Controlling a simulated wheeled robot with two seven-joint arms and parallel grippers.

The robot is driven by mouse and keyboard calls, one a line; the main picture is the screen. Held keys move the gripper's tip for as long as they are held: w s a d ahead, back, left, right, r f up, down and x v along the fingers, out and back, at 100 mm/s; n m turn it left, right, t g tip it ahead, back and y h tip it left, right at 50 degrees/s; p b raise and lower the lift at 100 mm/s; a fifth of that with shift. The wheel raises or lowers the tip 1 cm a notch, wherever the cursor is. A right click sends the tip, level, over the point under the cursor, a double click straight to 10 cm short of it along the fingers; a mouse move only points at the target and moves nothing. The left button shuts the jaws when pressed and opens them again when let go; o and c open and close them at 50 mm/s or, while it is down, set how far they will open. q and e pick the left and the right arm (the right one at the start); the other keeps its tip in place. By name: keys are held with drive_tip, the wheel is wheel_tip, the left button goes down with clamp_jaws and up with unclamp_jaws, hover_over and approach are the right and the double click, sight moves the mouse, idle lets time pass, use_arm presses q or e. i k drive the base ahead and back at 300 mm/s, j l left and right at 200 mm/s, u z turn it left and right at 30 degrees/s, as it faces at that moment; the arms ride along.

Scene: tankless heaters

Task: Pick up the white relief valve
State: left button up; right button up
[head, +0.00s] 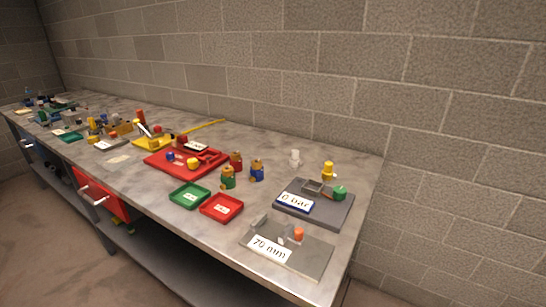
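The white relief valve (295,157) is a small pale upright piece. It stands on the grey workbench (262,222) towards its right end, near the wall side. It is behind the dark grey plate and apart from the other parts. Neither of my grippers shows in the head view.
Near the valve are a dark plate (336,217) with yellow and green parts, a "70 mm" plate (318,262), several brass-and-coloured valves (257,171), and green (189,195) and red (222,207) trays. A red tray (160,164) holds parts. A block wall (300,70) runs behind.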

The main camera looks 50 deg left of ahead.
sight(295, 162)
drive_tip(key=u, duration=1.55)
